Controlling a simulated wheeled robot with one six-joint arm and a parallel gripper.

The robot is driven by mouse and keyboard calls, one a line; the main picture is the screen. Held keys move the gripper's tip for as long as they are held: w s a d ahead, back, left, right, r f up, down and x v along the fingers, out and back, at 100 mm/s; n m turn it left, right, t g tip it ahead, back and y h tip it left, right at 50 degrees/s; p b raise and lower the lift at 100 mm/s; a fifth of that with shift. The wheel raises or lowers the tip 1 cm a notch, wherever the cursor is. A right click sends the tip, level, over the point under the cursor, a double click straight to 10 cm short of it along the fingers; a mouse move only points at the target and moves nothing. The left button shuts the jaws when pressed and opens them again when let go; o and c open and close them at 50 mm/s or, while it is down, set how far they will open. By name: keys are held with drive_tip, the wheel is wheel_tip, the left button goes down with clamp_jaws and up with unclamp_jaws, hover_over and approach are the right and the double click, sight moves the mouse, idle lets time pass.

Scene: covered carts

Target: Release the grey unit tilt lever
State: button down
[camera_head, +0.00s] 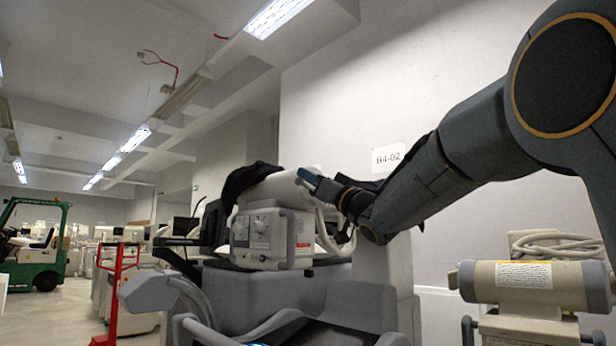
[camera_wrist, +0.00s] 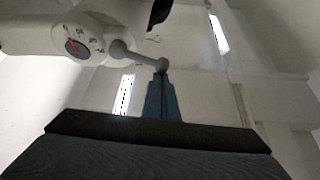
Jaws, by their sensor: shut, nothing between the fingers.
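The grey unit (camera_head: 268,238) sits on a cart left of centre in the head view, with a black cover over part of its top. In the wrist view a round dial (camera_wrist: 82,46) with a red pointer shows on a pale housing. The tilt lever (camera_wrist: 138,58) is a short grey rod running right from beside the dial to a small ball end. My gripper (camera_wrist: 161,78) is shut and empty, its blue fingertips right at the ball end; I cannot tell whether they touch. In the head view my gripper (camera_head: 308,178) is beside the unit's pale upper part, where the lever is hidden.
A beige unit (camera_head: 528,283) with a coiled hose stands at the lower right. A red pallet jack (camera_head: 115,290) and a green forklift (camera_head: 40,245) are at the left. A wall with a sign (camera_head: 388,157) rises behind my arm. Open floor shows at far left.

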wheel_tip(320, 180, up, 4)
drive_tip(key=p, duration=0.3)
drive_tip(key=b+v, duration=0.2)
drive_tip(key=v, duration=0.8)
drive_tip(key=shift+s+d, duration=0.15)
drive_tip(key=shift+d, duration=0.25)
drive_tip(key=shift+f, duration=0.15)
drive_tip(key=w+d+f+m+h+p, duration=0.1)
drive_tip(key=w+d+f+m+h, duration=0.2)
drive_tip(key=f+h, duration=0.45)
drive_tip(key=w+d+f+m+h+p, duration=0.2)
drive_tip(key=d+f+m+h, duration=0.25)
drive_tip(key=f, duration=0.55)
drive_tip(key=s+d+f+g+h+p, duration=0.1)
drive_tip(key=s+d+f+g+h, duration=0.15)
drive_tip(key=f, duration=0.55)
drive_tip(key=s+d+f+g+h+p, duration=0.1)
drive_tip(key=s+d+f+g, duration=0.15)
drive_tip(key=f, duration=0.55)
drive_tip(key=s+d+f+g+h+p, duration=0.1)
drive_tip(key=s+d+f+g, duration=0.3)
drive_tip(key=s+f, duration=0.8)
drive_tip(key=s+f+g+p, duration=0.1)
drive_tip(key=s+f+g, duration=0.3)
drive_tip(key=s, duration=0.6)
drive_tip(key=s+a+f+g+p, duration=0.1)
drive_tip(key=s+f+g, duration=0.3)
drive_tip(key=s, duration=0.7)
drive_tip(key=shift+f, duration=0.4)
